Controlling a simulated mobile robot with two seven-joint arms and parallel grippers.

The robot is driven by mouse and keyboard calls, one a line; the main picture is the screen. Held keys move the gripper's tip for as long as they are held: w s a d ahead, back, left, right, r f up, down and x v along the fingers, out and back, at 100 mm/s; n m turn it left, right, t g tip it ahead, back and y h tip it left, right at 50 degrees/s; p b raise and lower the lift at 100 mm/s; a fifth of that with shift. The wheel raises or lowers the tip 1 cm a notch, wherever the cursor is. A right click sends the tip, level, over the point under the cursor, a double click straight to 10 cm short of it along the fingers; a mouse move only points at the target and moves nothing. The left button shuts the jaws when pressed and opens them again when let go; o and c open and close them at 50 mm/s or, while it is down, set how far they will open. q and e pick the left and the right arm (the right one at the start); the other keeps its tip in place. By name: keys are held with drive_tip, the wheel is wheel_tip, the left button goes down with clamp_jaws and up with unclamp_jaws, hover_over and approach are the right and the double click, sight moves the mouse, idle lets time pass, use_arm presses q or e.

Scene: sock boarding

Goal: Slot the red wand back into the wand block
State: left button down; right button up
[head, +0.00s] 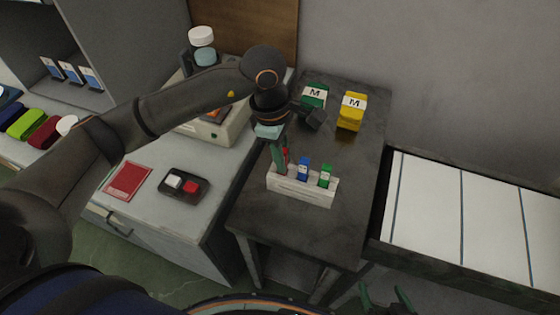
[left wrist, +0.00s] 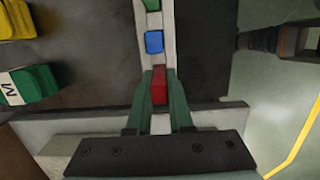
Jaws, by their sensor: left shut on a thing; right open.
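The wand block (head: 312,195) is a pale rack on the dark table, holding a blue wand (head: 303,169) and a green wand (head: 325,176) upright. My left gripper (head: 279,158) is at the block's left end, shut on the red wand (head: 285,155). In the left wrist view the red wand (left wrist: 159,86) shows between the green fingers, in line with the blue wand (left wrist: 154,42) and the block (left wrist: 169,22). The wand's lower end is hidden, so I cannot tell how deep it sits. My right gripper (head: 386,298) is open and empty at the bottom edge, away from the block.
A green packet (head: 314,96) and a yellow packet (head: 351,111) marked M stand at the back of the dark table (head: 345,215). A grey counter on the left carries a red card (head: 127,180) and a black button box (head: 184,186). A white-panelled tray (head: 480,220) is at right.

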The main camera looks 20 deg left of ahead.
use_arm(q)
drive_tip(key=shift+f, duration=0.65)
use_arm(e)
drive_tip(key=shift+w+a+f, duration=0.15)
drive_tip(key=shift+a+f, duration=0.05)
drive_tip(key=shift+f, duration=0.2)
use_arm(q)
drive_tip(key=shift+w+r, duration=0.1)
use_arm(e)
drive_tip(key=shift+r, duration=0.2)
use_arm(q)
drive_tip(key=shift+f, duration=0.2)
use_arm(e)
drive_tip(key=shift+f, duration=0.2)
use_arm(q)
drive_tip(key=c, duration=0.8)
unclamp_jaws()
use_arm(e)
drive_tip(key=shift+w+a+r, duration=0.1)
drive_tip(key=shift+a+r, duration=0.05)
use_arm(q)
drive_tip(key=shift+r, duration=0.15)
use_arm(e)
drive_tip(key=shift+w+r, duration=0.1)
drive_tip(key=shift+r, duration=0.05)
